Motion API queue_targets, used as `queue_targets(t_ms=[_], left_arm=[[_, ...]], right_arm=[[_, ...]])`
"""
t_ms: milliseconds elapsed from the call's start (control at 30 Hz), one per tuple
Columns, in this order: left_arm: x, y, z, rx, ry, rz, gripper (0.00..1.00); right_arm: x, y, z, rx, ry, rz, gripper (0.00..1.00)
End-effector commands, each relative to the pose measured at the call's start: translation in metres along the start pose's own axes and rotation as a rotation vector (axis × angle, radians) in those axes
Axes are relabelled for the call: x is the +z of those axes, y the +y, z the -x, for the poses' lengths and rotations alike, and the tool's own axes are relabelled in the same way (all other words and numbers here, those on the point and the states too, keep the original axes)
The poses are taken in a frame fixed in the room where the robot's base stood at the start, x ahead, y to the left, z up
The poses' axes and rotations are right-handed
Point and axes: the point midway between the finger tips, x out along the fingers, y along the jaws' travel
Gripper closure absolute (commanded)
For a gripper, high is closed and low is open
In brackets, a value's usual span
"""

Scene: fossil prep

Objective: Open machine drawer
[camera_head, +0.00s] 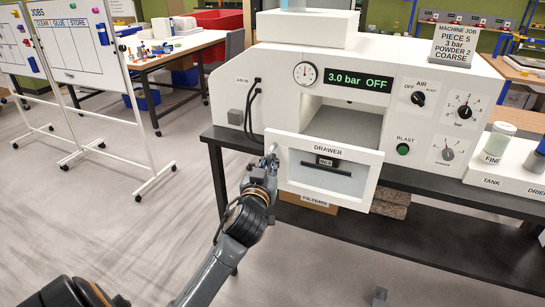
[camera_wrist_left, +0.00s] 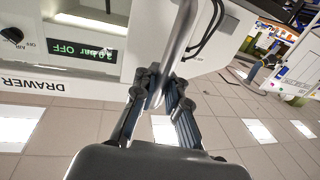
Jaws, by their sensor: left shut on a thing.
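The white machine (camera_head: 277,95) stands on a dark bench, its display reading 3.0 bar OFF. My left gripper (camera_head: 271,158) is at the drawer front's left edge. In the left wrist view its fingers (camera_wrist_left: 163,84) are shut on a grey metal bar (camera_wrist_left: 181,40), seemingly the drawer's handle.
A cardboard box (camera_head: 308,203) labelled FILTERS is below the drawer. A white tray (camera_head: 488,180) with a jar (camera_head: 498,139) is on the bench at right. A whiteboard (camera_head: 80,40) on wheels stands at left. Open floor lies between it and the bench.

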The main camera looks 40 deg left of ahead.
Motion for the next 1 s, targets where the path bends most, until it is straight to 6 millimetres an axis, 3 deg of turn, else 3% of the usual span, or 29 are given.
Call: queue_targets(t_ms=[567, 600, 700, 1000], left_arm=[[-0.0011, -0.0002, 0.0060, 0.002, 0.003, 0.001, 1.00], [-0.0011, -0.0002, 0.0060, 0.002, 0.003, 0.001, 0.85], [-0.0011, -0.0004, 0.0059, 0.002, 0.003, 0.001, 0.65], [-0.0009, -0.0007, 0.0066, 0.001, 0.002, 0.000, 0.65]], right_arm=[[-0.0035, 0.0006, 0.0006, 0.001, 0.005, -0.001, 0.36], [-0.0035, 0.0005, 0.0006, 0.001, 0.005, -0.001, 0.36], [-0.0039, -0.0006, 0.0006, -0.001, 0.005, -0.002, 0.36], [-0.0048, -0.0023, 0.0005, -0.003, 0.007, -0.002, 0.36]])
